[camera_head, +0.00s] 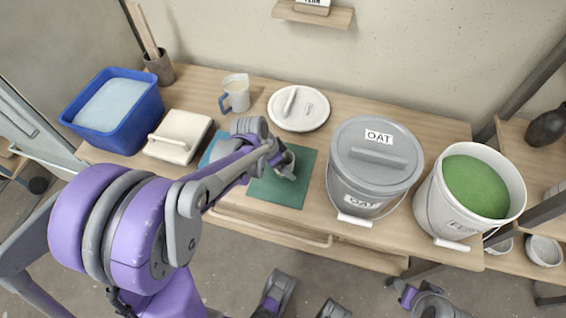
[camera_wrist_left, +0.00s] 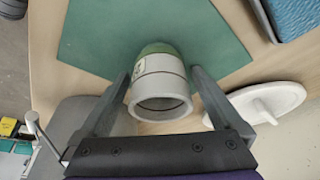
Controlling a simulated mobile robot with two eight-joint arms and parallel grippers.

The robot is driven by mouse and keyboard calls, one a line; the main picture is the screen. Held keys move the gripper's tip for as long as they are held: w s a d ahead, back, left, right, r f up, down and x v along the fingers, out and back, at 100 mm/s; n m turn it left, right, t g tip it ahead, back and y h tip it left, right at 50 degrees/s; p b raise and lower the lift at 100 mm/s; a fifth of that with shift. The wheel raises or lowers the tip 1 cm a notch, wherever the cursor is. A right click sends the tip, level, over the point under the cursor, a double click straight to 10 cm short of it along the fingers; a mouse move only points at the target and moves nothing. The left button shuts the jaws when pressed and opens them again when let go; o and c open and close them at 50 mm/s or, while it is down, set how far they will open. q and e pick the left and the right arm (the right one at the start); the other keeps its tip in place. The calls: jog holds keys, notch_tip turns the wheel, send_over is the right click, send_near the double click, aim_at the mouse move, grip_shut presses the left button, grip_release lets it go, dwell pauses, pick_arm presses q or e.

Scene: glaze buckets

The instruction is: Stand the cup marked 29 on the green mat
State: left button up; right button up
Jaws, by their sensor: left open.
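The cup (camera_wrist_left: 160,90) is grey with a green band at its base and a pale label on its side, whose number I cannot read. In the left wrist view it looks upright, its base over the green mat (camera_wrist_left: 140,30) and its open rim towards the camera. My left gripper (camera_wrist_left: 165,100) is open, with one finger on each side of the cup. In the head view the green mat (camera_head: 275,195) lies at the table's front, and my left gripper (camera_head: 284,165) is over it, partly hiding the cup.
A white round lid (camera_head: 298,109) lies behind the mat. A grey lidded OAT bucket (camera_head: 372,175) stands to its right, then a white bucket of green glaze (camera_head: 435,205). A blue-handled jug (camera_head: 236,93), a cream lidded box (camera_head: 178,137) and a blue tub (camera_head: 113,110) stand left.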

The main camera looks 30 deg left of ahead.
pick_arm(q)
jog(key=p+v, duration=0.3)
jog(key=v, duration=0.9)
jog(key=s+d+n+y, duration=0.1)
jog(key=s+d+n, duration=0.2)
jog(key=s, duration=0.3)
jog(key=s+d+f+n+t+y, duration=0.1)
jog(key=s+d+n, duration=0.2)
jog(key=s+d, duration=0.3)
jog(key=shift+s+d+f, duration=0.15)
jog(key=shift+s+f, duration=0.05)
jog(key=shift+s, duration=0.6)
pick_arm(e)
notch_tip(320, 180, up, 4)
jog(key=shift+f, duration=0.1)
pick_arm(q)
notch_tip(320, 180, up, 11)
jog(key=w+p, duration=0.1)
jog(key=p, duration=0.9)
jog(key=shift+w+r+t+p, duration=0.2)
jog(key=shift+w+t+p, duration=0.1)
jog(key=shift+w, duration=0.05)
pick_arm(e)
notch_tip(320, 180, up, 12)
jog(key=w, duration=0.1)
jog(key=shift+w+f+t, duration=0.25)
jog(key=shift+w+t, duration=0.05)
